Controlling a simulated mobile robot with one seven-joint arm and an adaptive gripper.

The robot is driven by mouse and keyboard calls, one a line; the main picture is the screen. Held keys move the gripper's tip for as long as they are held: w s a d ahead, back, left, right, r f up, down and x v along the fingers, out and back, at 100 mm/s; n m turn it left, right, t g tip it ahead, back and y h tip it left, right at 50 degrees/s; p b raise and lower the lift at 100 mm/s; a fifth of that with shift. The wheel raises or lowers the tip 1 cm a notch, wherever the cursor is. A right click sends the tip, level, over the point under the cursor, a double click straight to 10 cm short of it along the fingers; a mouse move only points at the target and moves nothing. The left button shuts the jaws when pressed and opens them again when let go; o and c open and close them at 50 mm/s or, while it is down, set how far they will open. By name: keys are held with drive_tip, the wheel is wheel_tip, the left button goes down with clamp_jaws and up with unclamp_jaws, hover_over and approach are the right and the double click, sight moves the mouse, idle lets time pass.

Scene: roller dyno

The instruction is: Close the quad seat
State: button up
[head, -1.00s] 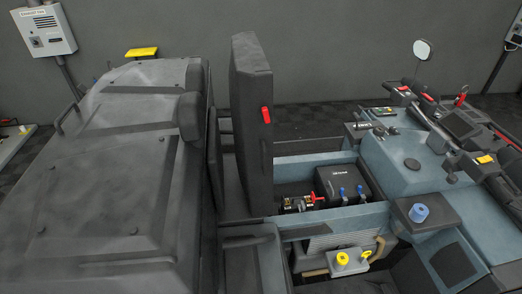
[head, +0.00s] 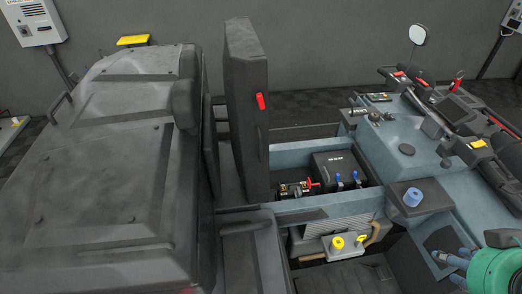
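The quad seat (head: 243,110) is a dark grey pad raised upright in the middle of the head view, with a red tab (head: 260,101) on its right side. To its right, the seat compartment (head: 300,156) is uncovered and shows a black battery box (head: 341,168), a small part with a red lever (head: 297,190) and blue-topped parts. A teal and green piece of my arm shows at the lower right corner, apart from the seat.
A large dark grey cargo box (head: 95,160) stands left of the seat. The handlebars (head: 440,115) and a mirror (head: 418,35) are at the right. A yellow-capped part (head: 337,243) and a blue knob (head: 412,197) sit below and right of the compartment.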

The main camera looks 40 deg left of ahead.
drive_tip(key=w+a+f+n+t+y+p, duration=0.1)
drive_tip(key=w+a+n+t+y, duration=0.2)
drive_tip(key=a, duration=1.2)
drive_tip(key=w+a+n+t+y, duration=0.1)
drive_tip(key=w+a+y, duration=0.3)
drive_tip(key=a, duration=1)
drive_tip(key=s+a+f+n+t+y+p, duration=0.1)
drive_tip(key=s+a+f+t, duration=0.3)
drive_tip(key=s+a, duration=0.8)
drive_tip(key=shift+a+f+n, duration=0.4)
drive_tip(key=shift+w, duration=0.15)
drive_tip(key=x, duration=1.3)
drive_tip(key=shift+w+a+r, duration=0.25)
drive_tip(key=shift+w+r, duration=0.05)
clamp_jaws()
